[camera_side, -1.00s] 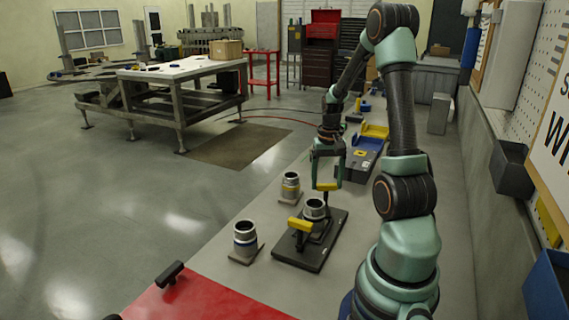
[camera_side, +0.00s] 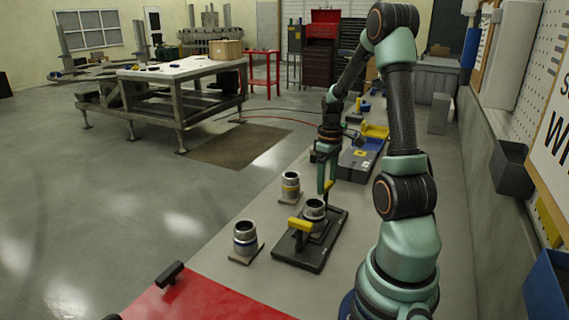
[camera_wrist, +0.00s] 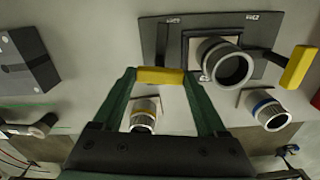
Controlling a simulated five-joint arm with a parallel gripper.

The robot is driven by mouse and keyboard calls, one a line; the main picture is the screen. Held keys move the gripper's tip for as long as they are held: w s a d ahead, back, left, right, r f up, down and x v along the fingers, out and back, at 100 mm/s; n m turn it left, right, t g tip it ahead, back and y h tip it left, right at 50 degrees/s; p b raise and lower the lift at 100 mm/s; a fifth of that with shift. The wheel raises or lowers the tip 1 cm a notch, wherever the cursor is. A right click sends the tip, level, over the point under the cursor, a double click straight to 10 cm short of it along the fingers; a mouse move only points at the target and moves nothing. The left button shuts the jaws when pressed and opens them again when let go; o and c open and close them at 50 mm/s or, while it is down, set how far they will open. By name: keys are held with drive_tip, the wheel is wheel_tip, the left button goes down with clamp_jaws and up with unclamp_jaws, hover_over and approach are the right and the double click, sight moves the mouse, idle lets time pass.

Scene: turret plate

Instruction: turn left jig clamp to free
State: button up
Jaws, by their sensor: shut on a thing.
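A dark jig plate (camera_side: 323,255) lies on the bench and carries a metal ring-like part (camera_side: 315,209); the plate also shows in the wrist view (camera_wrist: 160,40). Two clamps with yellow handles stand at its ends. My gripper (camera_wrist: 160,78) is shut on the yellow handle of the left clamp (camera_wrist: 160,76), the far one in the side view (camera_side: 328,185). The other clamp (camera_side: 300,224) stands at the near end and appears at right in the wrist view (camera_wrist: 298,67). Small white labels on the plate are too small to read.
A yellow-banded metal part (camera_side: 290,186) and a blue-banded one (camera_side: 245,239) stand on small bases left of the plate. A grey box with a blue and yellow tray (camera_side: 358,162) lies beyond.

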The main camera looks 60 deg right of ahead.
drive_tip(key=shift+n, duration=0.9)
drive_tip(key=o, duration=1.3)
wheel_tip(320, 180, up, 12)
drive_tip(key=shift+r, duration=0.1)
drive_tip(key=w+a+r+t, duration=0.1)
drive_tip(key=w+a+t, duration=0.1)
drive_tip(key=a, duration=1.3)
drive_tip(key=w+a+r+t, duration=0.2)
drive_tip(key=w+a+t, duration=0.1)
drive_tip(key=a, duration=1.2)
drive_tip(key=shift+w+t, duration=0.2)
drive_tip(key=shift+t, duration=0.1)
